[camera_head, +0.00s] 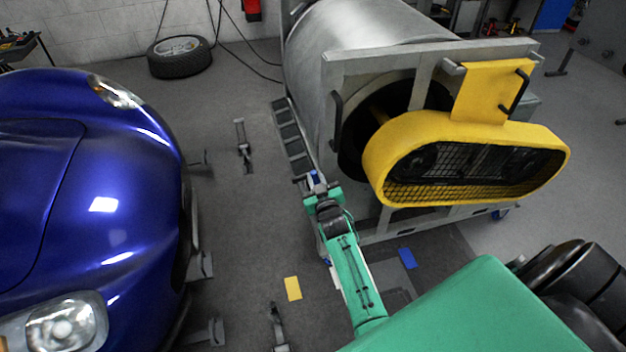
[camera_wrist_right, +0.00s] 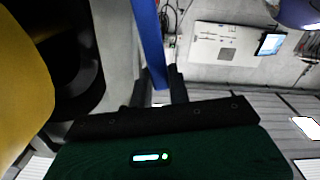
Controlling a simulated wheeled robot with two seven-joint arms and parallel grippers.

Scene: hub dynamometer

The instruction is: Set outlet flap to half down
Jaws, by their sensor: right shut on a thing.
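A blue strip (camera_wrist_right: 150,40), like a bar or flap edge, runs between the fingers of my right gripper (camera_wrist_right: 158,88) in the wrist view. In the head view my right gripper (camera_head: 317,187) is at the lower left corner of the dynamometer frame, with a bit of blue (camera_head: 315,177) at its fingers. The right gripper is shut on this blue piece. I cannot tell for certain that it is the outlet flap, nor its angle, because the gripper hides most of it. My left gripper is not in view.
The dynamometer has a large steel drum (camera_head: 375,35) and a yellow belt guard (camera_head: 385,150) right of the gripper. A blue car (camera_head: 90,170) stands at the left. A loose wheel (camera_head: 180,56) lies at the back. Grey floor between car and machine is mostly free.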

